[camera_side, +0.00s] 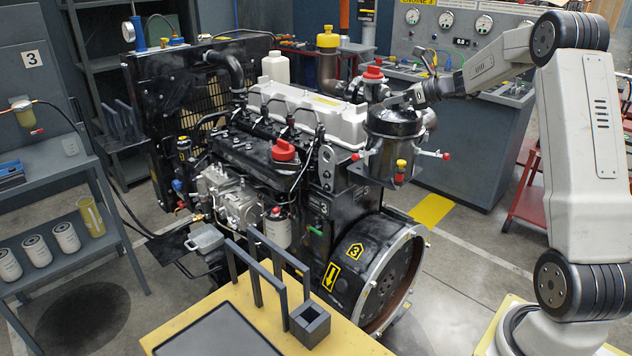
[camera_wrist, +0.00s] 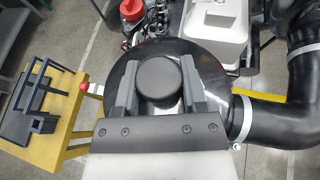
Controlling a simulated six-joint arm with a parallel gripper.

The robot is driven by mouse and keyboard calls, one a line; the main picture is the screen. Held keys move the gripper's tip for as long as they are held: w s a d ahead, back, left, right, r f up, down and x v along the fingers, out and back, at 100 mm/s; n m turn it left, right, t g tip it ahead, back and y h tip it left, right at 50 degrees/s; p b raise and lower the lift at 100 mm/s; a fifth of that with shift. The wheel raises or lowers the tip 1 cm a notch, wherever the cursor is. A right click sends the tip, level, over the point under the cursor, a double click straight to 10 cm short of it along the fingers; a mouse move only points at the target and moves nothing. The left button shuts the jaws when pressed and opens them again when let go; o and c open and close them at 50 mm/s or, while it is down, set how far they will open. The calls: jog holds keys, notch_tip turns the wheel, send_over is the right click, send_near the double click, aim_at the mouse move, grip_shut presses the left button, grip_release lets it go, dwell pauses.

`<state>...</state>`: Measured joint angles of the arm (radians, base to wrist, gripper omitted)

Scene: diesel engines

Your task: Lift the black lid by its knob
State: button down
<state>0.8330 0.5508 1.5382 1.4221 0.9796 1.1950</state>
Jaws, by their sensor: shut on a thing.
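The black lid (camera_wrist: 215,80) is round and shiny and fills the middle of the wrist view. Its dark round knob (camera_wrist: 158,80) stands at its centre. My gripper (camera_wrist: 158,85) has one finger on each side of the knob and is shut on it. In the side view my gripper (camera_side: 402,98) reaches in from the right, just above the lid (camera_side: 392,122). I see no clear gap between lid and canister. The knob is mostly hidden by the fingers in the side view.
A black pipe with a metal clamp (camera_wrist: 285,112) runs beside the lid. A red cap (camera_side: 373,73) stands close to my gripper. Red-tipped latches (camera_side: 440,155) stick out from the canister. A yellow bench with a tray (camera_side: 355,340) is in front.

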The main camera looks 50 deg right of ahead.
jog(key=shift+r, duration=0.7)
jog(key=s+a+r, duration=0.6)
jog(key=s+r, duration=0.5)
jog(key=s, duration=0.1)
jog(key=shift+s+a+r, duration=0.15)
jog(key=shift+a+r, duration=0.05)
jog(key=shift+a, duration=0.15)
